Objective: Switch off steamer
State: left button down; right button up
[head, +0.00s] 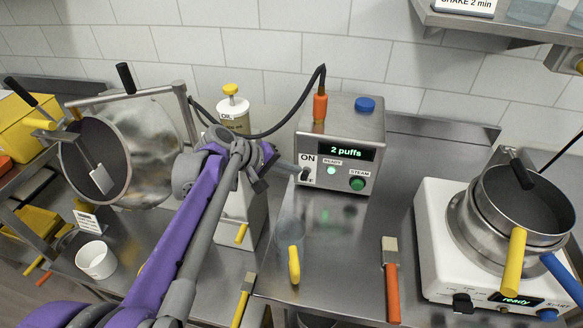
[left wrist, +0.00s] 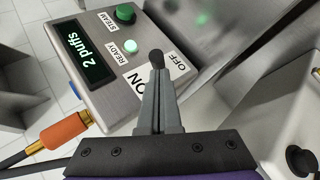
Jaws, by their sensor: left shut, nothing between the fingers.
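The steamer (head: 340,125) is a grey metal box on the counter, with a lit "2 puffs" display (head: 352,152), a lit READY light and a green STEAM button (head: 357,183). Its dark switch (head: 305,175) sits below the ON label at the front left corner. My left gripper (head: 294,169) is shut and empty, its fingertips at the switch. In the left wrist view the dark switch tip (left wrist: 156,57) shows just beyond the fingers (left wrist: 157,85), between the ON and OFF labels. I cannot tell whether they touch. My right gripper is not in view.
An orange connector (head: 320,107) with a black hose rises from the steamer's top, beside a blue cap (head: 365,104). A clear cup with a yellow handle (head: 292,255) and an orange-handled brush (head: 391,280) are in front. A hotplate with pots (head: 440,230) stands right.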

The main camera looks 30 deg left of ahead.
pick_arm(q)
jog(key=shift+s+f+m+t, duration=0.3)
jog(key=shift+s+f+t, duration=0.1)
jog(key=shift+t, duration=0.2)
jog(key=f+t, duration=0.1)
jog(key=f+m+t+b, duration=0.1)
jog(key=t, duration=0.1)
jog(key=shift+s+d+m+b, duration=0.2)
jog(key=shift+s+m+b, duration=0.1)
jog(key=shift+s, duration=0.1)
jog(key=shift+f, duration=0.5)
jog(key=shift+r, duration=0.2)
jog(key=shift+r+p, duration=0.65)
jog(key=shift+r, duration=0.05)
